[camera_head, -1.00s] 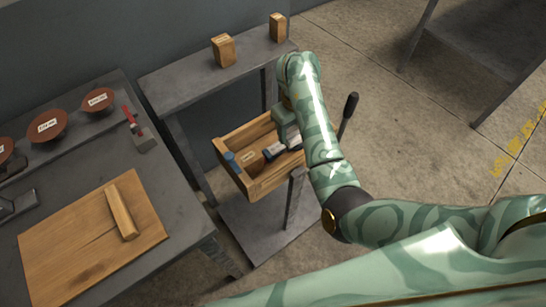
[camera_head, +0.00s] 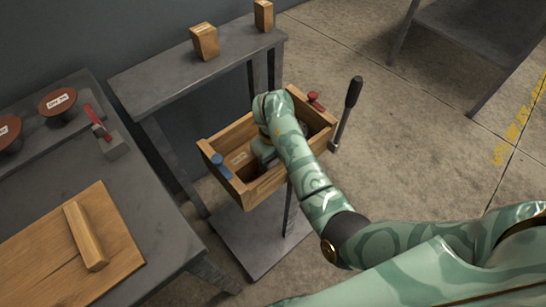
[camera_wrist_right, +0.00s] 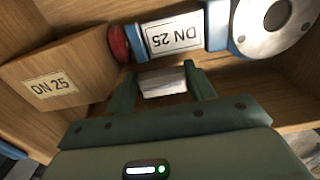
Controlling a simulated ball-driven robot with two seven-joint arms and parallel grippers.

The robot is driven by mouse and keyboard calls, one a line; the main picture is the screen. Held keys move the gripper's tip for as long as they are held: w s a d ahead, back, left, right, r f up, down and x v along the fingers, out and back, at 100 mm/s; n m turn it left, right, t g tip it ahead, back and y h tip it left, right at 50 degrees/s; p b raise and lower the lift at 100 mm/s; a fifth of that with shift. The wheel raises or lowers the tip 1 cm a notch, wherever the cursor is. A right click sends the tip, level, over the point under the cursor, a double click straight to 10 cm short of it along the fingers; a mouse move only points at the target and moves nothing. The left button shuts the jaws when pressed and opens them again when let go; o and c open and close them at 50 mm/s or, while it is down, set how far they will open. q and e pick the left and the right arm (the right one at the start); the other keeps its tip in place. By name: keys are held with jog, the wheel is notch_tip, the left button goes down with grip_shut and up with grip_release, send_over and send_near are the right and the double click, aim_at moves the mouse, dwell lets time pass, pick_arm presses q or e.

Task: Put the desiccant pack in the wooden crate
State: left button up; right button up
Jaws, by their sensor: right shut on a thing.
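The wooden crate (camera_head: 272,187) sits on a grey stand, open at the top. My right gripper (camera_wrist_right: 165,85) reaches down into it, largely hidden by my arm in the head view. In the right wrist view its fingers are shut on a small white pack, the desiccant pack (camera_wrist_right: 163,82), of which only part shows. Wooden crate boards lie around it. I cannot tell whether the pack touches the crate floor. My left gripper is not in view.
Inside the crate are a brown block labelled DN 25 (camera_wrist_right: 62,82) and a blue-and-white fitting labelled DN 25 (camera_wrist_right: 175,35), close beyond the fingers. A blue handle (camera_head: 220,165) and a red handle (camera_head: 316,100) show at the crate's ends. A black-handled lever (camera_head: 351,95) stands right of it.

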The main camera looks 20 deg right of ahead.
aim_at(274, 161)
pick_arm(q)
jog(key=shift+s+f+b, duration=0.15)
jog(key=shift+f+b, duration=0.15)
jog(key=shift+b, duration=0.05)
pick_arm(e)
jog(key=shift+f, duration=0.6)
jog(key=o, duration=1)
jog(key=shift+r, duration=0.1)
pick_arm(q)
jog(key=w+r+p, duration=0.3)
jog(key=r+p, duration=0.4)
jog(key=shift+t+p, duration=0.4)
pick_arm(e)
notch_tip(274, 161, up, 13)
jog(key=shift+r, duration=0.1)
